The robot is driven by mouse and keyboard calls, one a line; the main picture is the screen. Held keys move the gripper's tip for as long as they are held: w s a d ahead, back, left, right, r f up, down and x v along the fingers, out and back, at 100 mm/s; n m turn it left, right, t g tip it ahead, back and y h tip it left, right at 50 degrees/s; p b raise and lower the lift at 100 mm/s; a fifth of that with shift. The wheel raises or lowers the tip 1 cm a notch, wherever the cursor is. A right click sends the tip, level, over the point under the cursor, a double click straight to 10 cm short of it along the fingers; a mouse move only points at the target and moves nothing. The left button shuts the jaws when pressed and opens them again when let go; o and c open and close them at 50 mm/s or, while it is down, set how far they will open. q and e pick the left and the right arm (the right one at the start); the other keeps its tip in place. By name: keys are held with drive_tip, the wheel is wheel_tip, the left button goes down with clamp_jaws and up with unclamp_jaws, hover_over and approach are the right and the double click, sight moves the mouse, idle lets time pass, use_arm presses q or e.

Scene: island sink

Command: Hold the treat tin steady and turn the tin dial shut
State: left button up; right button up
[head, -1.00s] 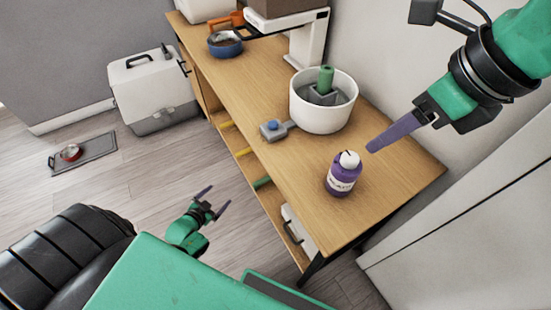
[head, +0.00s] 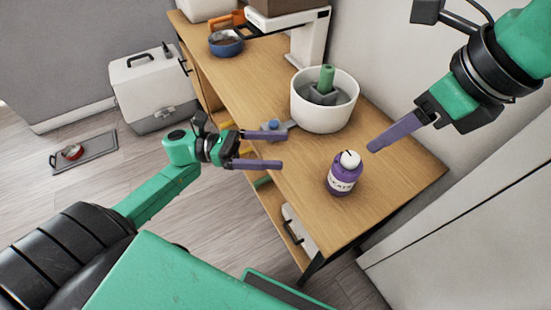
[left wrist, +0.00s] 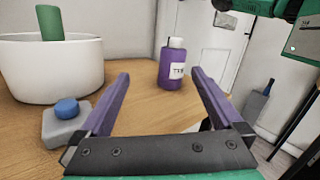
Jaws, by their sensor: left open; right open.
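The treat tin (head: 342,178) is a small purple tin with a white label and a white dial (head: 350,160) on top, marked with a dark line. It stands upright near the right end of the wooden bench. It also shows ahead in the left wrist view (left wrist: 172,68), between and beyond my fingers. My left gripper (head: 281,150) is open and empty at the bench's front edge, to the left of the tin and apart from it. My right gripper (head: 372,147) hangs above and right of the tin, open and empty; only one finger shows clearly.
A white pot (head: 322,115) with a green-handled grey thing in it stands behind the tin. A grey block with a blue knob (head: 273,125) sits close to my left gripper. A blue bowl (head: 225,44) is at the far end. Bench surface around the tin is clear.

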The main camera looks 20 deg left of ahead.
sight(346, 173)
use_arm(q)
drive_tip(key=d+m+g, duration=0.1)
drive_tip(key=s+f+m, duration=0.1)
drive_tip(key=m, duration=0.1)
drive_tip(key=shift+s+d+f+g+y, duration=0.2)
drive_tip(key=shift+s+d+g+y, duration=0.1)
drive_tip(key=shift+d+g+y, duration=0.1)
drive_tip(key=x, duration=1.4)
drive_tip(key=shift+d, duration=0.2)
